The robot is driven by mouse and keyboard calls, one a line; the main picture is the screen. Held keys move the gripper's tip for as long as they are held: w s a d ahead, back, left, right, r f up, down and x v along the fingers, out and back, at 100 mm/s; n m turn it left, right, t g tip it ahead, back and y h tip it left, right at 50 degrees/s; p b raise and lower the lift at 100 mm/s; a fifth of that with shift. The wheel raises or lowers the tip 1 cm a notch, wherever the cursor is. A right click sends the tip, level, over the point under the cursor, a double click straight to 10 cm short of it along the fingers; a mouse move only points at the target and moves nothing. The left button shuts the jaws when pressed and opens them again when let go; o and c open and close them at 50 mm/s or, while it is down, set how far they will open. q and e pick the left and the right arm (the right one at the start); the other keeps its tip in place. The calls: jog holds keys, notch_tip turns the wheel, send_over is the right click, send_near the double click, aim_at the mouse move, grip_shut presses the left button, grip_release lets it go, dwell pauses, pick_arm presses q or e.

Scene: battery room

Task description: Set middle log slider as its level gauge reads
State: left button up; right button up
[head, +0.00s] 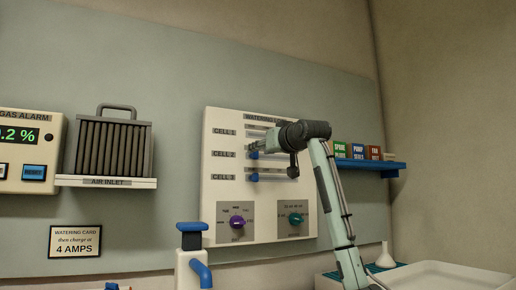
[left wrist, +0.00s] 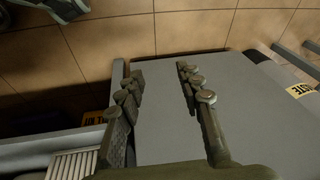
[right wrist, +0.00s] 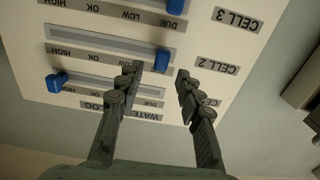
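The watering log panel (head: 212,195) hangs on the wall in the head view, with rows for cells 1, 2 and 3. The middle slider's blue handle (right wrist: 161,61) sits near the low end of its slot, at the CELL 2 label. The cell 1 handle (right wrist: 58,81) is at the HIGH end; the cell 3 handle (right wrist: 176,6) is near the low end. My right gripper (right wrist: 158,72) is open before the panel, the middle handle showing between its fingertips; contact cannot be told. My left gripper (left wrist: 158,72) is open and empty above a grey surface. I cannot make out a level gauge.
Purple (head: 237,222) and teal (head: 295,219) knobs sit low on the panel. A blue shelf (head: 372,163) with small boxes is right of it. A blue-and-white spouted fitting (head: 192,240) stands in front at lower left. A pale tray (head: 450,272) is at lower right.

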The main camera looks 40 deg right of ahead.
jog(key=shift+x, duration=0.95)
jog(key=shift+c, duration=0.6)
grip_shut()
